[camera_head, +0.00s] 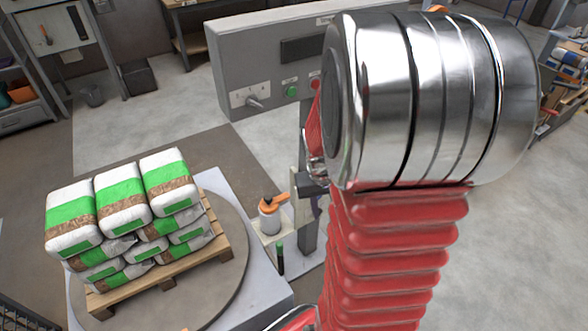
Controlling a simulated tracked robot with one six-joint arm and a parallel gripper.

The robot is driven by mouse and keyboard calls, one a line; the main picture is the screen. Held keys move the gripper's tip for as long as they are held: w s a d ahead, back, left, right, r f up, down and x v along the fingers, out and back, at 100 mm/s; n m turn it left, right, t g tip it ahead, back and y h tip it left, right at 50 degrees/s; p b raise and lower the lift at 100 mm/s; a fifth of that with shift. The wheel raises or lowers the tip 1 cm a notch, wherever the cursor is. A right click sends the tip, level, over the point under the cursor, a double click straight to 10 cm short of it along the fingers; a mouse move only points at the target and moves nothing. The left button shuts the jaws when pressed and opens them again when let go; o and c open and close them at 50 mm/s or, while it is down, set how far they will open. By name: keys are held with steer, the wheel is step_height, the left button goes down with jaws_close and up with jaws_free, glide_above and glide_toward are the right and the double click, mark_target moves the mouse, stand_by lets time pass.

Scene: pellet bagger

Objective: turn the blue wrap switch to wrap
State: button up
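No blue switch handle shows clearly. A grey lever-type switch (255,102) sits on a white plate at the left of the grey control cabinet's front, and its handle points down to the right. Its label is too small to read. My arm, with red bellows and large chrome joints, fills the right middle of the view and covers the cabinet's right part. My gripper's fingers cannot be made out; they are hidden behind the arm or outside the picture. Nothing of mine is seen touching the switch.
The grey cabinet (232,70) also carries a green button (292,91), a red button (315,84) and a dark display (303,49). A pallet (166,265) of white-green bags stands on a round turntable (232,285). An orange-topped device (270,215) stands beside it.

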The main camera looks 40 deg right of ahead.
steer(key=s+d+f+m, duration=0.2)
steer(key=s+d+f, duration=0.1)
steer(key=d+f, duration=1.6)
step_height(320, 180, down, 21)
steer(key=d+m+t+h, duration=0.1)
steer(key=m+t, duration=0.2)
steer(key=t, duration=0.4)
steer(key=w+a+r+m+t, duration=0.1)
steer(key=w+r+t, duration=0.2)
steer(key=r+t, duration=0.2)
steer(key=w+a+r+m+t, duration=0.1)
steer(key=w+r+t, duration=0.3)
steer(key=r+t, duration=0.2)
steer(key=shift+w+a+r+y, duration=0.3)
steer(key=shift+a+r+y, duration=0.05)
steer(key=shift+r+y, duration=0.05)
steer(key=shift+w, duration=0.1)
